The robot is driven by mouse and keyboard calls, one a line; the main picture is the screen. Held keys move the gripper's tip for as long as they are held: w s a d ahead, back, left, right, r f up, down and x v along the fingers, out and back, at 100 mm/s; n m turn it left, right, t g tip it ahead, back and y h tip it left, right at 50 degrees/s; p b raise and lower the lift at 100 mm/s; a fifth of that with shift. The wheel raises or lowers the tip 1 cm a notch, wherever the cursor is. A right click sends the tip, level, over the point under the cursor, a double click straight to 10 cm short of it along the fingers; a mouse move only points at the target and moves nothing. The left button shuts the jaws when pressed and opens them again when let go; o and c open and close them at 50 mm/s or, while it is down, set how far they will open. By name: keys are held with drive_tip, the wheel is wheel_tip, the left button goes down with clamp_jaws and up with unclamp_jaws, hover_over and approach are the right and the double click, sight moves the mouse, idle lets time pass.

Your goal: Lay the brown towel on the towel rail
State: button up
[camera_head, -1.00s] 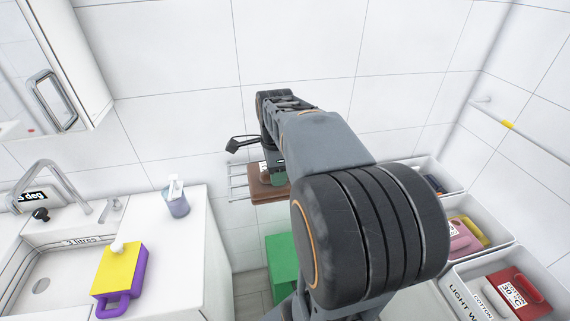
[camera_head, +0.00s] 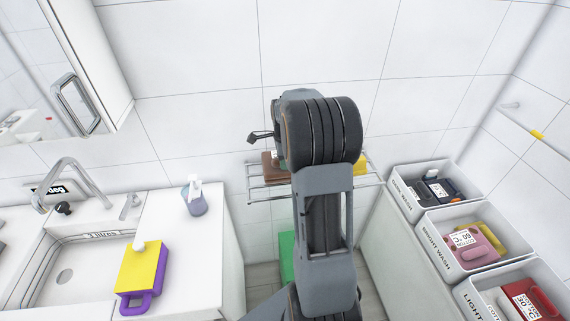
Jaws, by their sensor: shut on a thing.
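The brown towel (camera_head: 268,169) shows as a folded edge at the left part of the metal towel rail (camera_head: 258,194), partly hidden behind my arm. My gripper (camera_head: 277,154) is at the towel, shut on it. Its fingers are mostly hidden by my wrist. The towel overlaps the rail bars in the picture; I cannot tell whether it touches them. The rail has several parallel bars against the tiled back wall, and my arm covers its middle.
A yellow item (camera_head: 360,166) is at the rail's right end. Laundry bins (camera_head: 430,226) line the right. A green object (camera_head: 287,255) stands below. A cabinet (camera_head: 72,75) hangs upper left.

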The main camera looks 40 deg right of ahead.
drive_tip(key=shift+w+d+f, duration=0.3)
drive_tip(key=shift+w+f, duration=0.1)
drive_tip(key=shift+f, duration=0.15)
drive_tip(key=shift+w+f+p, duration=0.15)
drive_tip(key=shift+f+p, duration=0.25)
drive_tip(key=shift+f, duration=1.3)
drive_tip(key=shift+f, duration=0.1)
drive_tip(key=shift+f, duration=0.15)
drive_tip(key=o, duration=1.1)
